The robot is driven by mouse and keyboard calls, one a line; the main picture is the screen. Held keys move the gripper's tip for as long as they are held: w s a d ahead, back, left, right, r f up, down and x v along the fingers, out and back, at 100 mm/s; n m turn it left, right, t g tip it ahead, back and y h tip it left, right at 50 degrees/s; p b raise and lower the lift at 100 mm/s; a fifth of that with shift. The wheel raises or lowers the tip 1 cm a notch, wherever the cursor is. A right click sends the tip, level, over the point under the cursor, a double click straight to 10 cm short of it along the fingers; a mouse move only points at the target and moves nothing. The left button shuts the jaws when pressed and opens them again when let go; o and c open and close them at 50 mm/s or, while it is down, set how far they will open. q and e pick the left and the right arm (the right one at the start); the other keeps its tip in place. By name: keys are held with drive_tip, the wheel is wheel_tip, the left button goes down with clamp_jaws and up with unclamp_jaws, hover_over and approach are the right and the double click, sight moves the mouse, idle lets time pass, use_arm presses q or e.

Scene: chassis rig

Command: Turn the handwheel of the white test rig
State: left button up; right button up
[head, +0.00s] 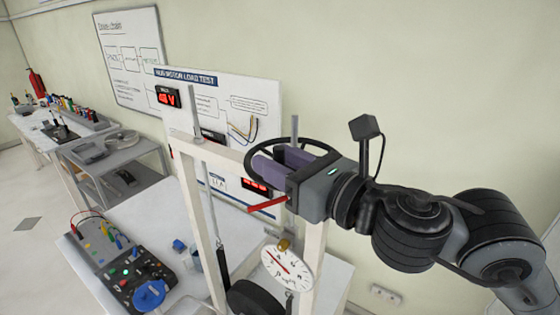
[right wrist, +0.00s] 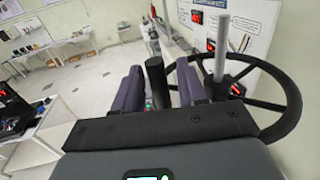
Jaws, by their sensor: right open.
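The white test rig (head: 188,195) stands at the table's edge as an upright frame with a white crossbeam. Its black handwheel (head: 251,147) lies about level on top, and its rim and spokes show at the right of the right wrist view (right wrist: 292,98). My right gripper (head: 270,160) is over the wheel with its purple fingers apart, pointing left. In the right wrist view a dark upright post (right wrist: 155,82), apparently the wheel's handle, stands between the open fingers. I cannot tell whether either finger touches it. My left gripper is not in view.
A round dial gauge (head: 290,268) and a dark drum (head: 255,298) sit below the wheel. A control box with a blue knob (head: 149,295) lies on the table at front left. A panel with red displays (head: 235,95) stands behind. A red lever (head: 267,204) sticks out below the gripper.

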drive_tip(key=b+v, duration=0.2)
drive_tip(key=v, duration=0.8)
drive_tip(key=shift+s+d+b, duration=0.25)
drive_tip(key=shift+s+b, duration=0.05)
drive_tip(key=shift+s, duration=0.05)
